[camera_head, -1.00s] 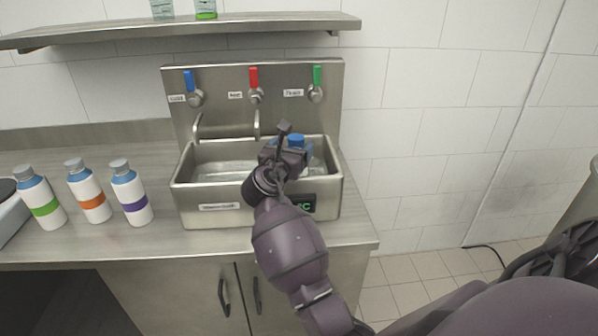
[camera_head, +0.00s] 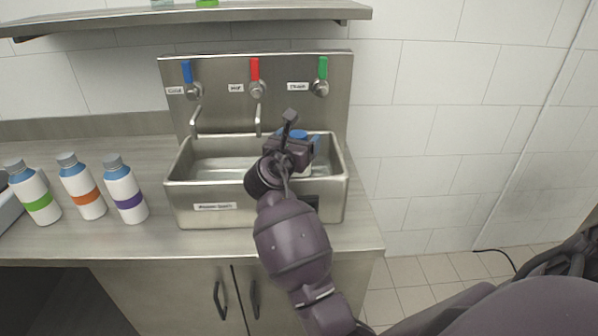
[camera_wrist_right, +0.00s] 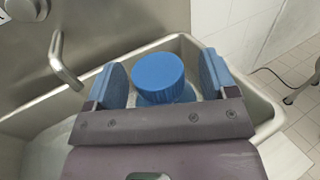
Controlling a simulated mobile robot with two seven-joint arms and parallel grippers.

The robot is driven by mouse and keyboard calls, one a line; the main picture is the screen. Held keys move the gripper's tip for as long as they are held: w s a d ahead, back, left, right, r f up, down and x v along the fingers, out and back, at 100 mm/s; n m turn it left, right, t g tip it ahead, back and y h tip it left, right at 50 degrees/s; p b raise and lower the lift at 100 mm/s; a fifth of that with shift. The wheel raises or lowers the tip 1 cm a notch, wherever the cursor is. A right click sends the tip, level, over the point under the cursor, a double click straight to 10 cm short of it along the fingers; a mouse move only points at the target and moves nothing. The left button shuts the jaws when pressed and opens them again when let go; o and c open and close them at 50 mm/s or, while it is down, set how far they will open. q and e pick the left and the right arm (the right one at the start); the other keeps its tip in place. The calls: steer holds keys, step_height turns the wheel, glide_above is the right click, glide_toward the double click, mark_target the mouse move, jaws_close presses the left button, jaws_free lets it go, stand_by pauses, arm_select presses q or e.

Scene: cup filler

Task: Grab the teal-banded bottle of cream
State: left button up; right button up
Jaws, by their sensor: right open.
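A bottle with a round blue cap (camera_wrist_right: 159,76) stands in the sink basin. In the head view the cap (camera_head: 298,136) shows partly behind my right gripper. Its body and any teal band are hidden. My right gripper (camera_wrist_right: 163,82) is open over the basin, with one blue-padded finger on each side of the cap. Clear space shows between the cap and each finger. In the head view the right gripper (camera_head: 300,146) is above the right half of the sink. My left gripper is not in view.
Green-banded (camera_head: 35,192), orange-banded (camera_head: 83,187) and purple-banded (camera_head: 124,190) bottles stand on the counter at left. The steel sink (camera_head: 215,214) has high walls around the gripper. Blue, red and green taps (camera_head: 256,88) and two spouts are behind. A shelf (camera_head: 200,16) hangs above.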

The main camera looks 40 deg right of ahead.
steer(key=shift+f, duration=0.1)
jaws_close()
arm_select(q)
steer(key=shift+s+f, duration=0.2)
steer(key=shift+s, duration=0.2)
arm_select(e)
steer(key=shift+s, duration=0.1)
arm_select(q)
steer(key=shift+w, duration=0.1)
